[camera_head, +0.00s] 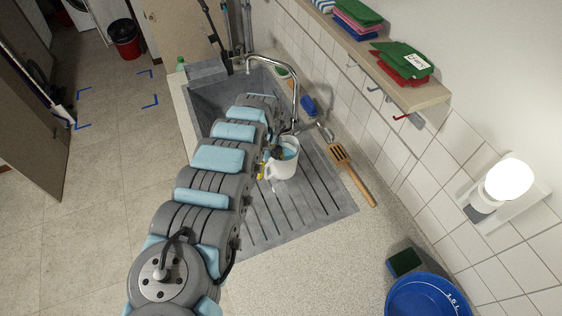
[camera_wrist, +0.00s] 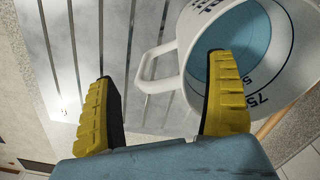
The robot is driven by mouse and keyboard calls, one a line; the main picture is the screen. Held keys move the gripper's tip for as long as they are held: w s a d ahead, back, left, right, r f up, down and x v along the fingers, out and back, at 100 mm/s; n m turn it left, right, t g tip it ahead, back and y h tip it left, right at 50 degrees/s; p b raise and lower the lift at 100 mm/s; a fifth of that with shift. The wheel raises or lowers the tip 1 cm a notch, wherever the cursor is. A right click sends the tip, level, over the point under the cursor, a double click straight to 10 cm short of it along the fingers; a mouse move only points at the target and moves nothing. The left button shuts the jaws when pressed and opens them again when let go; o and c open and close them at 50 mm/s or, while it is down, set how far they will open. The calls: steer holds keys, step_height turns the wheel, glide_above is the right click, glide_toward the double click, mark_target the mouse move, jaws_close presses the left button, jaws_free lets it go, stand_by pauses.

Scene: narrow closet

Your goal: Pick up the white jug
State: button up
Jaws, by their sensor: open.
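The white jug (camera_head: 284,166) stands on the grey drainboard beside the sink. In the wrist view the jug (camera_wrist: 180,50) fills the upper right, with dark markings and a blue inside. Its handle (camera_wrist: 145,68) points left. My gripper (camera_wrist: 162,75) is open and empty, with yellow ribbed fingers. In the wrist view the handle lies between the fingers, and the right finger overlaps the jug's opening; I cannot tell whether it touches. In the head view my gripper (camera_head: 266,167) is at the jug's left side, partly hidden by my arm.
The grey sink (camera_head: 205,95) with its chrome tap (camera_head: 294,85) lies behind the jug. A wooden spatula (camera_head: 352,175) lies to the right by the tiled wall. A blue bowl (camera_head: 430,296) and a dark green sponge (camera_head: 404,262) are at the front right. A shelf (camera_head: 420,95) holds folded cloths above.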

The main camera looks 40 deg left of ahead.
steer(key=shift+f, duration=0.25)
steer(key=c, duration=1.4)
